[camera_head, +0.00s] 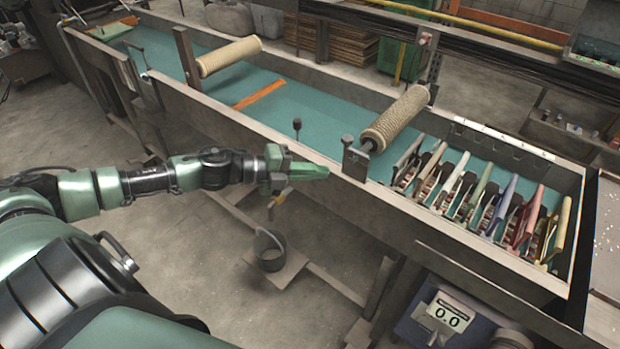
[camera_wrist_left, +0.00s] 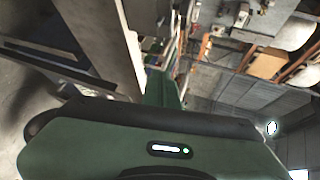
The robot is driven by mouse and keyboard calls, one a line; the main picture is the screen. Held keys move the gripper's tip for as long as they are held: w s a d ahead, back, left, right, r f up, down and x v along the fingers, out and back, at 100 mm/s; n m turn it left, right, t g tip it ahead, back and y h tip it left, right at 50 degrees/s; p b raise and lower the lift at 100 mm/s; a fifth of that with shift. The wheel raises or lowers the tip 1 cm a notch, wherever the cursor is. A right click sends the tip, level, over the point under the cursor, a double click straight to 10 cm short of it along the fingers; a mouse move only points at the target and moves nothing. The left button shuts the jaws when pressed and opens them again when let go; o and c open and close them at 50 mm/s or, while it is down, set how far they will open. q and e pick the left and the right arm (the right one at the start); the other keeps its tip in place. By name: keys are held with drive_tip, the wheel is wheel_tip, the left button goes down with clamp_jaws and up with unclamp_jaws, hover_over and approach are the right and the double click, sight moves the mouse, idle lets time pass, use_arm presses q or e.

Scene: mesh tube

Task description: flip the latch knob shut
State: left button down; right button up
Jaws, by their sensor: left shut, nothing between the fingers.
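A dark round knob on a short stem (camera_head: 297,124) stands upright at the near wall of the long trough. I take it for the latch knob, though its latch parts are not clear. My left gripper (camera_head: 318,171), green, is shut and empty. In the head view it appears below and slightly right of the knob, pointing right along the trough's near wall; the exact gap is unclear. The left wrist view shows the green fingers (camera_wrist_left: 163,88) together, with no knob clearly visible. My right gripper is not in view.
The trough wall (camera_head: 240,135) runs alongside my left arm. A grey bracket (camera_head: 355,158) at a mesh roller's end (camera_head: 396,118) stands right of my gripper. Several coloured handled tools (camera_head: 480,190) fill the trough's right end. A bucket (camera_head: 270,250) sits below.

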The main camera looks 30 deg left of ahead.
use_arm(q)
drive_tip(key=shift+s+r, duration=0.2)
drive_tip(key=shift+s, duration=0.4)
drive_tip(key=shift+s+r, duration=0.2)
drive_tip(key=shift+s, duration=0.4)
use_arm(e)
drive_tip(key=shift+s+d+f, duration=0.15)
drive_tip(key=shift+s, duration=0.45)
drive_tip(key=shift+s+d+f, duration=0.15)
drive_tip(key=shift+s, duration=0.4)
use_arm(q)
drive_tip(key=shift+a, duration=0.1)
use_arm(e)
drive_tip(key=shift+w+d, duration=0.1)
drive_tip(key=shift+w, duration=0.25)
